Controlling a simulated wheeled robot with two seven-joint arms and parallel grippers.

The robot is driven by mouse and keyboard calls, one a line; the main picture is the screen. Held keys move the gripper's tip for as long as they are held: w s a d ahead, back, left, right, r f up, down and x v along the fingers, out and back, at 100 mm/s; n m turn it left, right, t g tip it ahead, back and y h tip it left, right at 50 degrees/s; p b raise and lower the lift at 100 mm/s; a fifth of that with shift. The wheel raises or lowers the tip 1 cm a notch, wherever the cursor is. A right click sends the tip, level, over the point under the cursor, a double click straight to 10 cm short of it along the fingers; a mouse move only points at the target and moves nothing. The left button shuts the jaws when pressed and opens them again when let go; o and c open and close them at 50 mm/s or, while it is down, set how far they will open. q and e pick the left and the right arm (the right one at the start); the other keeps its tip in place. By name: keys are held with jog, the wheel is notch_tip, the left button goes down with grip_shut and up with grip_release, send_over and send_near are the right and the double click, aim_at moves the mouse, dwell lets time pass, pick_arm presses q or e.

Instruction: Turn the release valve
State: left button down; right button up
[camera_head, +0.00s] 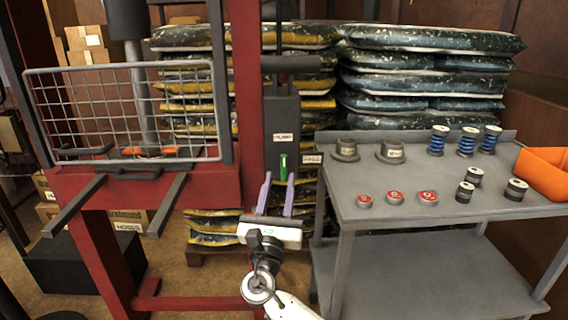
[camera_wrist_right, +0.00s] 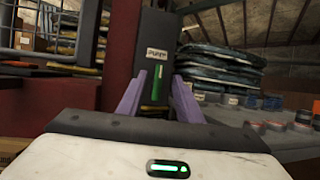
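A grey upright box (camera_head: 283,112) is fixed beside the red post of the lift. A small green upright part (camera_head: 283,168) is on its front, below a white label; it also shows in the right wrist view (camera_wrist_right: 157,86). I cannot tell for certain whether this green part is the release valve. My right gripper (camera_head: 278,180) is open and empty, with its two purple fingers pointing at the box. In the right wrist view, the green part appears between the fingertips (camera_wrist_right: 158,92); contact is not clear. My left gripper is not in view.
A grey table (camera_head: 450,208) with red-topped pucks, springs, dark cylinders and an orange bin (camera_head: 543,172) stands at the right. The red lift frame (camera_head: 200,187) with a wire guard (camera_head: 120,110) is at the left. Stacked bags (camera_head: 430,80) stand behind.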

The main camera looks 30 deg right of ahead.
aim_at(284, 161)
jog(key=x, duration=0.8)
jog(key=shift+w+d+f, duration=0.1)
grip_shut()
